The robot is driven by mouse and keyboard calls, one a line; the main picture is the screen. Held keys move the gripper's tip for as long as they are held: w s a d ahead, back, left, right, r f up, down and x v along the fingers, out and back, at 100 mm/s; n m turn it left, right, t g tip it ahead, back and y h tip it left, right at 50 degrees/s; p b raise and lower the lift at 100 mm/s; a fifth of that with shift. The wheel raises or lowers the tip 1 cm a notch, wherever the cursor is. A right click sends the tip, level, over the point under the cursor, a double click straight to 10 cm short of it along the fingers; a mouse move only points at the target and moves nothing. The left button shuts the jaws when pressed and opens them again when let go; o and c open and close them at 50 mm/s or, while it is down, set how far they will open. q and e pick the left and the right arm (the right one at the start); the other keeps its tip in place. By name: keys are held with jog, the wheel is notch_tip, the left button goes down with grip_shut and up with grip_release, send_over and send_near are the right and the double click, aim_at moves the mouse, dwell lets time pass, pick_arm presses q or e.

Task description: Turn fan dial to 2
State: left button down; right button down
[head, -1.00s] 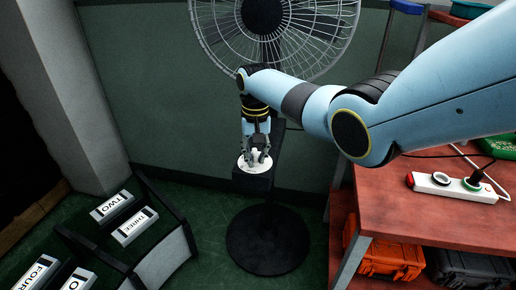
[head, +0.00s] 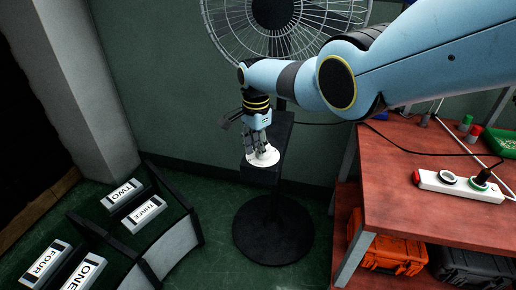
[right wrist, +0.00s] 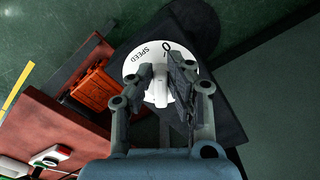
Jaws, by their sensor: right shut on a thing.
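The fan (head: 285,20) stands against the green wall, with its black control box (head: 262,176) on the stand below the cage. The white round dial (head: 262,157) lies on top of that box. In the right wrist view the dial (right wrist: 133,69) shows the word SPEED and a 0 near its rim; other numbers are hidden or not legible. My right gripper (head: 258,150) reaches down onto it. Its fingers (right wrist: 162,90) are shut on the raised white grip of the dial. My left gripper is not in view.
A red-brown table (head: 430,190) stands at the right, with a white power strip (head: 458,185) on it. Orange (head: 392,254) and dark cases sit under it.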

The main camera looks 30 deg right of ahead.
jog(key=m, duration=0.2)
jog(key=w+m+b, duration=0.1)
jog(key=m, duration=0.1)
jog(key=shift+d+m, duration=0.1)
jog(key=shift+m, duration=0.2)
jog(key=shift+w+d+m+b, duration=0.1)
jog(key=shift+w+m+b, duration=0.1)
jog(key=shift+m, duration=0.6)
jog(key=shift+w+m+b, duration=0.1)
jog(key=shift+m+b, duration=0.05)
jog(key=shift+m, duration=0.65)
jog(key=c, duration=1.3)
grip_release()
notch_tip(320, 180, up, 12)
